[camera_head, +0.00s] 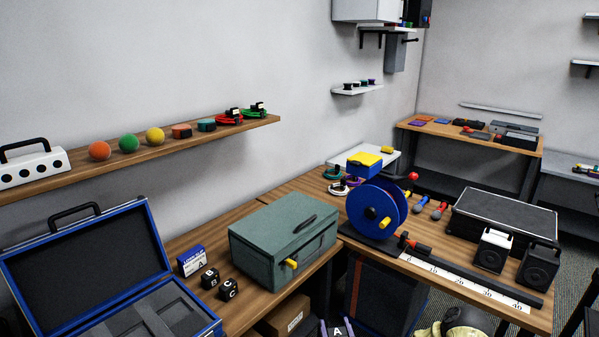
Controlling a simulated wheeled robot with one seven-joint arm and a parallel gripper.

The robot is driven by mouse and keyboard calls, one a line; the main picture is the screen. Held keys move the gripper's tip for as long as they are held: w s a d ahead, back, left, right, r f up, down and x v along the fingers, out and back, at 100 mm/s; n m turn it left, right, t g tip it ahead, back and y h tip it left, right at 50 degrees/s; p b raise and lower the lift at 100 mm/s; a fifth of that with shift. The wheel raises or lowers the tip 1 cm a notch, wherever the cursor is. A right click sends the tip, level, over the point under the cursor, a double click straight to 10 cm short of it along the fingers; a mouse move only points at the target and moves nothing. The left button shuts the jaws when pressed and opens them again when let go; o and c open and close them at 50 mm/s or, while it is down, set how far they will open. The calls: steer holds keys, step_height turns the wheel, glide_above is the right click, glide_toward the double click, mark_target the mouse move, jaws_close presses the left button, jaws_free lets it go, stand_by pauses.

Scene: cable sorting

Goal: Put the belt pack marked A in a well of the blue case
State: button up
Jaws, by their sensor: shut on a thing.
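My gripper (337,322) shows at the bottom edge, its two pale purple fingers on either side of a black belt pack marked A (337,331). It is shut on this pack, whose lower part is cut off by the frame. The blue case (217,324) stands open at the lower left, lid up, with dark foam and recessed wells partly in view. No object shows in the visible part of the wells. My gripper is to the right of the case and apart from it.
Belt packs B (210,278) and C (228,289) and a blue-white box marked A (192,260) stand right of the case. A green metal box (283,240) is on the bench behind my gripper. A blue cable reel (377,217) stands farther right. A cardboard box (287,315) sits below.

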steer(key=d, duration=0.1)
steer(key=s+d+f+m+h, duration=0.1)
steer(key=d, duration=0.1)
steer(key=s+d+h, duration=0.1)
steer(key=d, duration=0.1)
steer(key=shift+f, duration=0.3)
steer(key=s+f, duration=0.3)
steer(key=s, duration=0.5)
steer(key=shift+s, duration=0.35)
steer(key=shift+a+f, duration=0.1)
